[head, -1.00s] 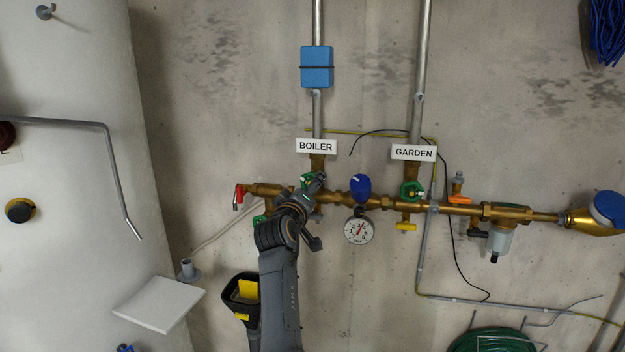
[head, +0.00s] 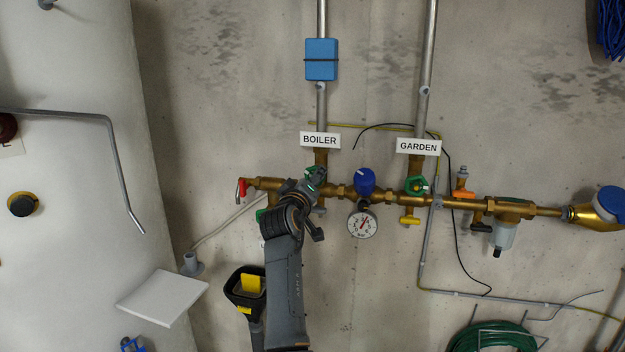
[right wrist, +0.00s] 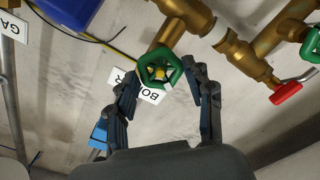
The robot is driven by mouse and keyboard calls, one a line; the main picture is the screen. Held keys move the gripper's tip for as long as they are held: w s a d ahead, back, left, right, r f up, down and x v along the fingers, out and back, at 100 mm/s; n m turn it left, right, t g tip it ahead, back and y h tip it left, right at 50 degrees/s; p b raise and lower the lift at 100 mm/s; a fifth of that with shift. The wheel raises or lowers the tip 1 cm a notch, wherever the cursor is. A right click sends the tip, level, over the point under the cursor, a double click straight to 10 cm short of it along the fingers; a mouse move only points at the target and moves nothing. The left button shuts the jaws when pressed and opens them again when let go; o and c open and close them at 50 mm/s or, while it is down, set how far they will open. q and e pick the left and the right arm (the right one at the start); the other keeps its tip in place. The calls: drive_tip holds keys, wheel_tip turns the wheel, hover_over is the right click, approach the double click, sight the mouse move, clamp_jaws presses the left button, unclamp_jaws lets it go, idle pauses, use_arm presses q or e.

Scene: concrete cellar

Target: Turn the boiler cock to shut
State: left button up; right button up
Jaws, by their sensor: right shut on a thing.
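The boiler cock is a green handwheel (right wrist: 160,72) with a yellow centre on a brass stub. In the head view a little of this wheel (head: 315,174) shows under the white BOILER label (head: 320,140). My right gripper (right wrist: 165,84) is shut on the wheel, with one dark finger at each side of its rim. In the head view my right gripper (head: 308,188) and wrist cover most of the wheel. The BOILER label also shows upside down behind the wheel in the right wrist view (right wrist: 151,96). My left gripper is in neither view.
To the right are a blue-capped fitting (head: 365,181), a pressure gauge (head: 362,224) and the green GARDEN handwheel (head: 417,185). A red lever (head: 241,188) is at the pipe's left end. A black holder with yellow inside (head: 235,287) is beside my forearm.

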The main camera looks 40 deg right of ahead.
drive_tip(key=m+b, duration=0.4)
drive_tip(key=shift+r, duration=0.1)
idle(0.4)
drive_tip(key=m+b, duration=0.3)
drive_tip(key=m, duration=0.1)
drive_tip(key=shift+r+m+b, duration=0.15)
drive_tip(key=shift+m+b, duration=0.25)
